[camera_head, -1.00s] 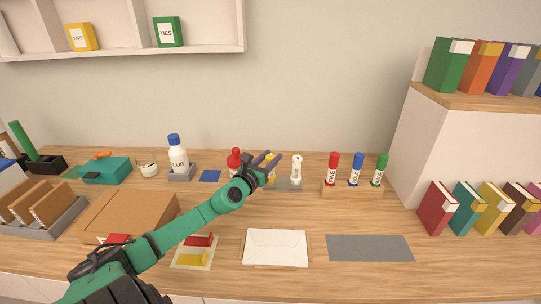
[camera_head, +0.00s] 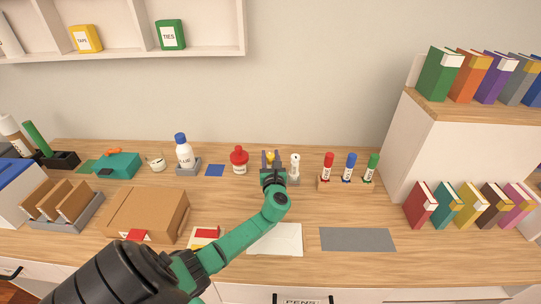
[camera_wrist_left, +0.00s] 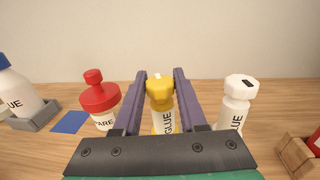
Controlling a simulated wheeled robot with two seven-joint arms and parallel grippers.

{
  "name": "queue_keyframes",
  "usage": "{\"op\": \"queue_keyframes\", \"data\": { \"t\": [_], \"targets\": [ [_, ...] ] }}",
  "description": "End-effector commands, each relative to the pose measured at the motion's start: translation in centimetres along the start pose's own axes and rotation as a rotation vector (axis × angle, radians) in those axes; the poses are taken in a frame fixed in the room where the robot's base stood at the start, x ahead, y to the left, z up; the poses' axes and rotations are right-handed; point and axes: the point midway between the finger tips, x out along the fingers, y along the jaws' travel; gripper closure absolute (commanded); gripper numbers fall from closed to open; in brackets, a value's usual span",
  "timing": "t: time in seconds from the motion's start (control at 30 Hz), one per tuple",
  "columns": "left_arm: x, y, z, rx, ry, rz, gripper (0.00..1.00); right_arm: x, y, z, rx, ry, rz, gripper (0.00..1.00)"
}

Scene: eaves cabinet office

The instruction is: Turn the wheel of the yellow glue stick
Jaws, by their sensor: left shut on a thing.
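The yellow glue stick (camera_wrist_left: 161,92) stands upright between the two fingers of my left gripper (camera_wrist_left: 161,76) in the left wrist view. Its yellow top, with a pale mark on it, and part of its white GLUE label show. In the head view my left gripper (camera_head: 271,155) reaches over the desk, and only the yellow top (camera_head: 270,157) of the stick shows between the fingers. The gripper is shut on the yellow glue stick. My right gripper is not in view.
A white glue stick (camera_head: 294,167) stands close on the right, and a red-topped bottle (camera_head: 239,160) on the left. A GLUE bottle (camera_head: 184,152), a blue square (camera_head: 214,170) and a marker rack (camera_head: 345,185) are farther out. A grey mat (camera_head: 357,239) lies clear in front.

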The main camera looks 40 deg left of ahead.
Motion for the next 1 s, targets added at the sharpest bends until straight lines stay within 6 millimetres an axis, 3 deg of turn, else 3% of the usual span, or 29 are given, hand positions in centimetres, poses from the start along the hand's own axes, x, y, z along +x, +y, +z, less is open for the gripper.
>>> {"op": "queue_keyframes", "data": {
  "t": [0.5, 0.53, 0.6, 1.0],
  "targets": [
    [0.02, -0.01, 0.07, 0.0, -0.002, 0.028, 1.0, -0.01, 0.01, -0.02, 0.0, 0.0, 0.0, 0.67],
    [0.03, -0.01, 0.07, 0.0, -0.002, 0.028, 0.55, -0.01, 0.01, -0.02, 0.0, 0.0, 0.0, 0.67],
    [0.03, 0.0, 0.07, 0.0, -0.002, 0.028, 0.28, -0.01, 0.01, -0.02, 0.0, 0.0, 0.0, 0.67],
    [-0.59, -0.06, -0.06, 0.0, 0.0, 0.026, 0.28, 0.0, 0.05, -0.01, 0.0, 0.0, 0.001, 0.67]
  ]
}}
